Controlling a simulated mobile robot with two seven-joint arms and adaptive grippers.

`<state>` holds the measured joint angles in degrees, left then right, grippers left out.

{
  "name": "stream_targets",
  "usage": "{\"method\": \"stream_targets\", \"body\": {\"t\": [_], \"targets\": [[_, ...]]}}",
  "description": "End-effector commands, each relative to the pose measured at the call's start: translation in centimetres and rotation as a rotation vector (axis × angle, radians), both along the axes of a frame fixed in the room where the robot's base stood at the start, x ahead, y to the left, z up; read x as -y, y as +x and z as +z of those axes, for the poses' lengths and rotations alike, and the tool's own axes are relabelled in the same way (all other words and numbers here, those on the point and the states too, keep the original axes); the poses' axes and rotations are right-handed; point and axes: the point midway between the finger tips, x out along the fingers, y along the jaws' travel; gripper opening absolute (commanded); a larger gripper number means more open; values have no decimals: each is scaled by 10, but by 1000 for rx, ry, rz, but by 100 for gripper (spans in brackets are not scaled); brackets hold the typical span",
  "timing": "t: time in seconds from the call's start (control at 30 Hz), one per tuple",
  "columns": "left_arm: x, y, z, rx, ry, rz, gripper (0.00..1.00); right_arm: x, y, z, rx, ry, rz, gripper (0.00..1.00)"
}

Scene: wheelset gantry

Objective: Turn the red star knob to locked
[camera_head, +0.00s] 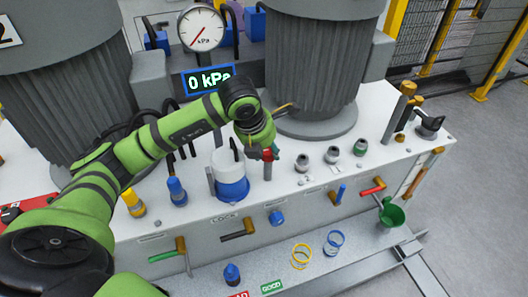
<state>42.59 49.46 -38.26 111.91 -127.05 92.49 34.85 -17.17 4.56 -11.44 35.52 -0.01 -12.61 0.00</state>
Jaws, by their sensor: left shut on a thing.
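The red star knob (274,151) shows only as a small patch of red beside the gripper, above a short grey post (267,171) on the white top of the console. My left gripper (266,153) comes down on it from above and is shut on it. The gripper hides most of the knob, so its turned position cannot be told. My right gripper is not in view.
A white and blue container (231,182) stands just left of the post. Several grey fittings (331,155) stand to its right. Large ribbed grey motors (312,65) rise behind. A gauge (201,29) and a display reading 0 kPa (208,80) are at the back.

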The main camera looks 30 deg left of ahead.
Motion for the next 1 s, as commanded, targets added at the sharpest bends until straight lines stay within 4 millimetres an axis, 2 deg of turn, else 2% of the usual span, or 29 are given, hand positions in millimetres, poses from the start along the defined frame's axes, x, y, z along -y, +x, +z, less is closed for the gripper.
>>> {"method": "stream_targets", "body": {"t": [0.03, 0.4, 0.93, 0.97, 1.0], "targets": [[6, 1, -2, 6, -12, 20, 10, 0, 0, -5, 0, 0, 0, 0], [6, 2, 1, 7, -13, 166, 10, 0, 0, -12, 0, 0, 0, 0], [4, 3, 3, 11, -10, 192, 10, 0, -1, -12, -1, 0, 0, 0], [4, 3, 3, 11, -10, 192, 55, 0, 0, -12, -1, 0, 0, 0], [3, 3, 3, 12, -11, 192, 64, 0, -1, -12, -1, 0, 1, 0]]}}
